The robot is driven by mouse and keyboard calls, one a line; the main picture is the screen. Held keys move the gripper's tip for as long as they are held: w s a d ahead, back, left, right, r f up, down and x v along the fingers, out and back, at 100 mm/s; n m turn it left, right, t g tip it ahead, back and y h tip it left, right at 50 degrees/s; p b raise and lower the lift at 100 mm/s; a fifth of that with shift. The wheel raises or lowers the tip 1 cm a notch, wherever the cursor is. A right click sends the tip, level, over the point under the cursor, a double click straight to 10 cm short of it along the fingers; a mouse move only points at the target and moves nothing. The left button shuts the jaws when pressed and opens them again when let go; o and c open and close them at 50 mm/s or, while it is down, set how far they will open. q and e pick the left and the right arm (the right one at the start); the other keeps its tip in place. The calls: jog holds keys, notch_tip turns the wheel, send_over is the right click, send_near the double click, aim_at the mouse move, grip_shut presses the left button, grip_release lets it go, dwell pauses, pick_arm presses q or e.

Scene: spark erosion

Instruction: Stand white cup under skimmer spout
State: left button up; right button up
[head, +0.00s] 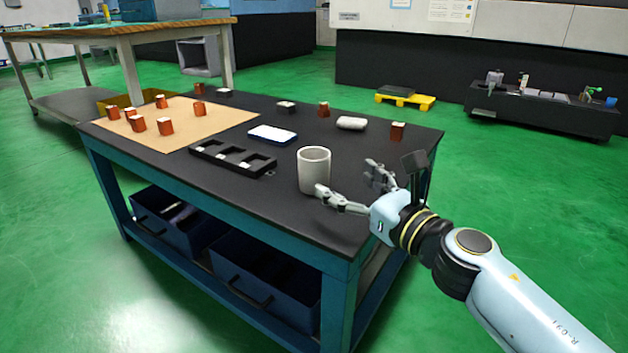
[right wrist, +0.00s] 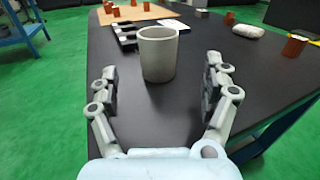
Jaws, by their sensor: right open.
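The white cup (head: 314,170) stands upright on the black top of the blue-framed table, near its front edge. My right gripper (head: 345,188) is open and empty, just to the right of the cup in the head view. In the right wrist view the cup (right wrist: 158,54) is straight ahead, between the lines of the two spread fingers (right wrist: 160,92) and a little beyond their tips. The fingers do not appear to touch it. I cannot make out a skimmer spout in either view. My left gripper is not in view.
A black slotted tray (head: 232,158) and a blue-and-white pad (head: 272,135) lie left of the cup. Several copper-coloured blocks stand on a tan sheet (head: 190,130). A white roll (head: 351,123) lies behind. A low black bench (head: 545,108) with small items stands at back right.

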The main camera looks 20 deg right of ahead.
aim_at(323, 170)
jog(key=x, duration=0.8)
jog(key=f+b+x, duration=0.1)
jog(key=x, duration=0.1)
jog(key=shift+a, duration=0.15)
jog(key=shift+r, duration=0.1)
jog(key=c, duration=1.4)
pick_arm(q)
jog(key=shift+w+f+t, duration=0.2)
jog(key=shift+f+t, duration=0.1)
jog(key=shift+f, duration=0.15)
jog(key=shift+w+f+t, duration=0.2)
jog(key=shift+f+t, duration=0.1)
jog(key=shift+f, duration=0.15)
pick_arm(e)
jog(key=shift+o, duration=0.2)
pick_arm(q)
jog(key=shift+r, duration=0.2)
pick_arm(e)
jog(key=shift+r, duration=0.1)
